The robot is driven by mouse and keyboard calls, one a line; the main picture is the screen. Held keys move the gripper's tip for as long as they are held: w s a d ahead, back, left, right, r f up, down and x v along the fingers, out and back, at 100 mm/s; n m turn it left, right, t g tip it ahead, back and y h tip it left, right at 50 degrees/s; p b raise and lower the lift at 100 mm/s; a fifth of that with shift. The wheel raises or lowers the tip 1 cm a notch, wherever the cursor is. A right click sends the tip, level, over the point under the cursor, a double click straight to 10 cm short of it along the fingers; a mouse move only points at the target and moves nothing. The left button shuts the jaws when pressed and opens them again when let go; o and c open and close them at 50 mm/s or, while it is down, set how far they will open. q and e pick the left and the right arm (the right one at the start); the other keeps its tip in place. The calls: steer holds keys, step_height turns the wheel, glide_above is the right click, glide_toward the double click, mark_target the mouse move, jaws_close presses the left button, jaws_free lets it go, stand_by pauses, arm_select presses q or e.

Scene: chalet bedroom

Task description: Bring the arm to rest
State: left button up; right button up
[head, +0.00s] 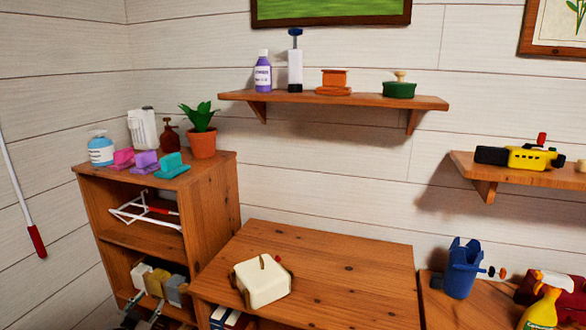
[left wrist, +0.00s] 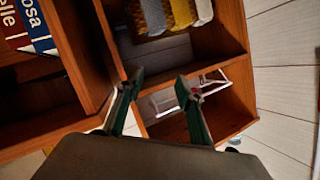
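My left gripper (head: 148,318) shows at the bottom left edge of the head view, in front of the lower part of the wooden shelf unit (head: 213,207). In the left wrist view its two dark green fingers (left wrist: 158,84) are apart with nothing held between them. Behind them are the unit's wooden boards and open compartments. Most of the left arm is outside the head view. My right gripper is in neither view.
A wooden cabinet (head: 345,275) bears a cream box-like object (head: 262,281). The unit's compartments hold a white wire rack (head: 143,213) and several boxes (head: 157,281). Books (left wrist: 32,27) stand beside them. Wall shelves (head: 335,99) hang above. The cabinet's right side is clear.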

arm_select(q)
steer(key=s+d+f+g+h, duration=0.1)
steer(key=s+d+f, duration=0.5)
steer(key=s, duration=0.3)
steer(key=s+d+f+g+h, duration=0.1)
steer(key=s+d+f, duration=0.55)
steer(key=s, duration=0.25)
steer(key=s+d+f+g, duration=0.1)
steer(key=s+d, duration=0.3)
steer(key=s, duration=0.5)
steer(key=s+d+f+g+h, duration=0.1)
steer(key=s+d, duration=0.3)
steer(key=s, duration=0.5)
steer(key=shift+s+f+n+h, duration=0.3)
steer(key=shift+s+f+n, duration=0.1)
steer(key=shift+f, duration=0.45)
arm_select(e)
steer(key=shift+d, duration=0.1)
arm_select(q)
steer(key=shift+w, duration=0.1)
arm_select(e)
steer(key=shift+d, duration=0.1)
